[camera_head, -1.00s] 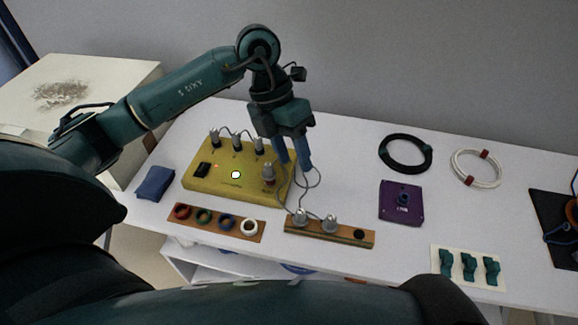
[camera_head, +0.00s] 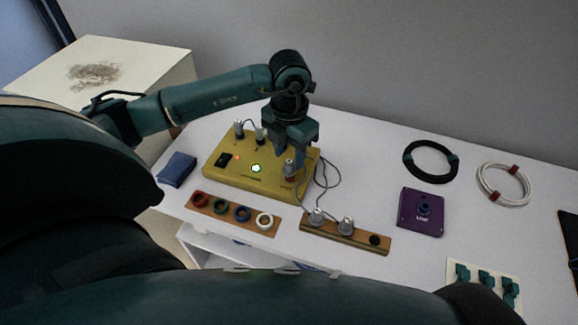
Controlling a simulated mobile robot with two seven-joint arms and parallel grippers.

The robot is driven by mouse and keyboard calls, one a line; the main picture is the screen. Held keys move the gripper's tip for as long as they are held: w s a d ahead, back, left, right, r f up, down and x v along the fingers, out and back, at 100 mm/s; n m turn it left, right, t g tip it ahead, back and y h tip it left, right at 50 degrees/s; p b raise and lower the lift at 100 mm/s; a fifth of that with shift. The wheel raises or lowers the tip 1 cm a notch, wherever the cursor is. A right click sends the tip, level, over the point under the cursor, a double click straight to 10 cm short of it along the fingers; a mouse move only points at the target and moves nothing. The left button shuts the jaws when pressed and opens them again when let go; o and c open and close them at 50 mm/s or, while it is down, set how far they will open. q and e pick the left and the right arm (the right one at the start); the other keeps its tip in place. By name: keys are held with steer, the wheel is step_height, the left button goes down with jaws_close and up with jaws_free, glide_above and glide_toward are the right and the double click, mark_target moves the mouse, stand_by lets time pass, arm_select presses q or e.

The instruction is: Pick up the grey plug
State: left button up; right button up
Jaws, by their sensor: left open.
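Grey plugs show in several places. Two of them (camera_head: 238,129) (camera_head: 260,135) stand at the back of the yellow box (camera_head: 225,178), with cables. One with a reddish base (camera_head: 289,171) stands near the box's right end. Two more (camera_head: 317,216) (camera_head: 345,226) stand upright in the wooden holder (camera_head: 330,235), whose right hole is empty. My left gripper (camera_head: 287,156) is open and points down over the right back part of the box, just behind the reddish-based plug. It hides the spot behind it, and I cannot tell whether it touches a plug. My right gripper is out of view.
A board with coloured rings (camera_head: 234,220) lies left of the holder. A blue cloth (camera_head: 177,169) lies left of the box. A purple box (camera_head: 421,212), a black cable coil (camera_head: 431,161) and a white coil (camera_head: 503,184) lie right.

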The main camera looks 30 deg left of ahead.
mark_target(289, 161)
arm_select(q)
steer(key=shift+s+f, duration=0.1)
steer(key=shift+f, duration=1.45)
steer(key=shift+c, duration=0.2)
jaws_close()
